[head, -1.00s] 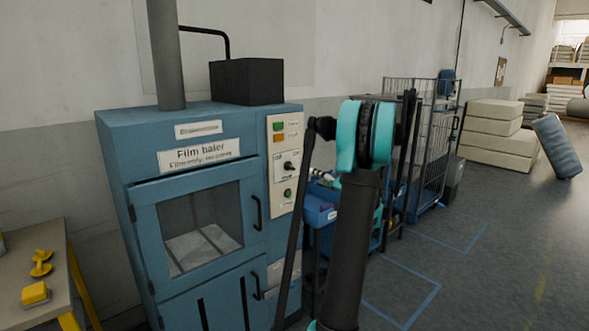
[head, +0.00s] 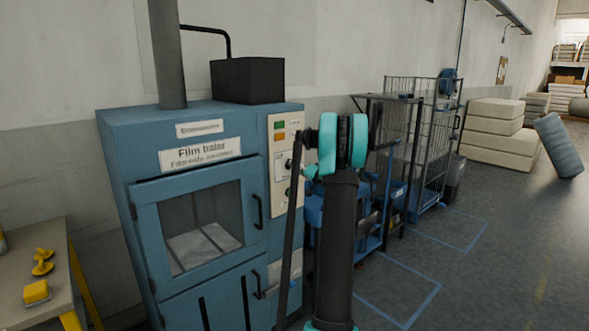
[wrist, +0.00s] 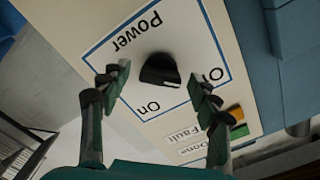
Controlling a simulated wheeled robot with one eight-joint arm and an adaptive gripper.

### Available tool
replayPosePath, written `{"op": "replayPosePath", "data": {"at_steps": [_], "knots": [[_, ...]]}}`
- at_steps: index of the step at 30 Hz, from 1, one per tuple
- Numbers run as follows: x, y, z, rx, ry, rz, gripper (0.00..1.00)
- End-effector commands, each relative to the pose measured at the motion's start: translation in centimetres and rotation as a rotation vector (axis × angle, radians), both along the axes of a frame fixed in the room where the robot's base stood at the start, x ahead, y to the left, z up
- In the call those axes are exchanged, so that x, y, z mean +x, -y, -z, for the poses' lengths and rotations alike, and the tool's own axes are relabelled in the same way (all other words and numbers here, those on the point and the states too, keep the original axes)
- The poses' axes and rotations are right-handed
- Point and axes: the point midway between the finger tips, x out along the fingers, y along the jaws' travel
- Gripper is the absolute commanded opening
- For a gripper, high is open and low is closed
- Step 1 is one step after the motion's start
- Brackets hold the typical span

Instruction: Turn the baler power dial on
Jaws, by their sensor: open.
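The baler power dial is a black knob (wrist: 160,72) on a cream panel, inside a blue printed frame marked Power, On and Off. The lettering is upside down in the wrist view. A small pale mark shows on the knob's lower edge; I cannot tell exactly which label it points to. In the head view the dial (head: 288,164) is small, just left of my arm. My gripper (wrist: 155,98) is open, one finger on each side of the dial in the picture, with nothing between the fingertips gripped. Whether the fingertips touch the panel is unclear.
The blue film baler (head: 115,150) has a windowed door with a black handle (head: 257,212). Green and orange indicators (head: 279,137) sit above the dial. A yellow-legged table (head: 55,275) stands at left. A blue cart (head: 372,235) and wire cage (head: 432,150) stand to the right.

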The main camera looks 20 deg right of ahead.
Motion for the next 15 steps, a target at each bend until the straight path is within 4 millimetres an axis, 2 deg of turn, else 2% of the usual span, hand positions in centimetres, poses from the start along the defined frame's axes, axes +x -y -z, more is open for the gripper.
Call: {"op": "replayPosePath", "data": {"at_steps": [8, 15], "knots": [[0.09, -0.05, 0.0, 0.0, 0.0, 0.0, 0.61], [0.06, -0.04, 0.0, 0.0, 0.0, 0.0, 0.31]]}}
